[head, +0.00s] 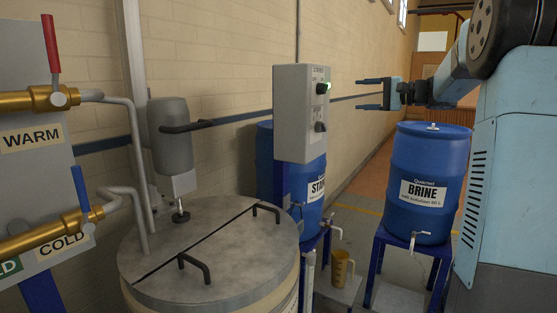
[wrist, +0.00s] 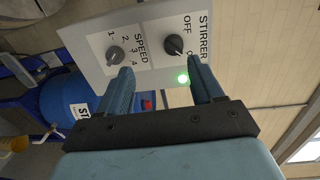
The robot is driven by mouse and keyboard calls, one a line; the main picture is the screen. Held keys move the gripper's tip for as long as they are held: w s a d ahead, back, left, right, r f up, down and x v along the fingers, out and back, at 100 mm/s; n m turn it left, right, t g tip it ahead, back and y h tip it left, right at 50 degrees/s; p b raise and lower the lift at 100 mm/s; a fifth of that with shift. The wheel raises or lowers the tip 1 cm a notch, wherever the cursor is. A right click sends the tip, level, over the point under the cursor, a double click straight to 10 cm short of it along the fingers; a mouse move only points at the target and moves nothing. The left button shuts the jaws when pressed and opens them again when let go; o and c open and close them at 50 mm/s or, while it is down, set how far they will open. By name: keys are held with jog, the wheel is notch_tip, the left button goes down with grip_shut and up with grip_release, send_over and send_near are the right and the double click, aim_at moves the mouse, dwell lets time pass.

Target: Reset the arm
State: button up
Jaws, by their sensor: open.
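My gripper (head: 358,94) is at the end of my pale blue arm, which reaches in from the right. Its two fingers are apart, point left toward the grey stirrer control box (head: 292,120), and hold nothing. A gap shows between the fingertips and the box. In the wrist view my gripper (wrist: 160,74) has the box's white panel beyond its fingers. The panel carries the stirrer knob (wrist: 174,45), the speed knob (wrist: 115,55) and a lit green lamp (wrist: 183,78). The ON label is partly hidden by a finger.
A lidded round tank (head: 210,250) with a stirrer motor (head: 170,135) stands at front left. A warm valve (head: 40,100) and cold valve (head: 45,233) are at far left. Blue brine (head: 428,170) and starch (head: 312,205) drums stand on blue stands. A yellow jug (head: 342,268) sits low between.

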jog(key=s+a+f+n+g+h, duration=0.1)
jog(key=s+a+f+g+h, duration=0.1)
jog(key=s+a+f, duration=0.3)
jog(key=s+a+f+n+g+h, duration=0.15)
jog(key=s+a, duration=0.25)
jog(key=s, duration=0.4)
jog(key=s+a+f+g+h, duration=0.1)
jog(key=s+a+f+h, duration=0.1)
jog(key=s+a+h, duration=0.3)
jog(key=s+d+f+n+h, duration=0.2)
jog(key=s+f, duration=0.4)
jog(key=s, duration=0.5)
jog(key=s+d+f+n+h, duration=0.2)
jog(key=s+f, duration=0.3)
jog(key=s, duration=0.5)
jog(key=shift+s+d+f+n+h, duration=0.35)
jog(key=shift+f+h, duration=0.05)
jog(key=shift+h, duration=0.35)
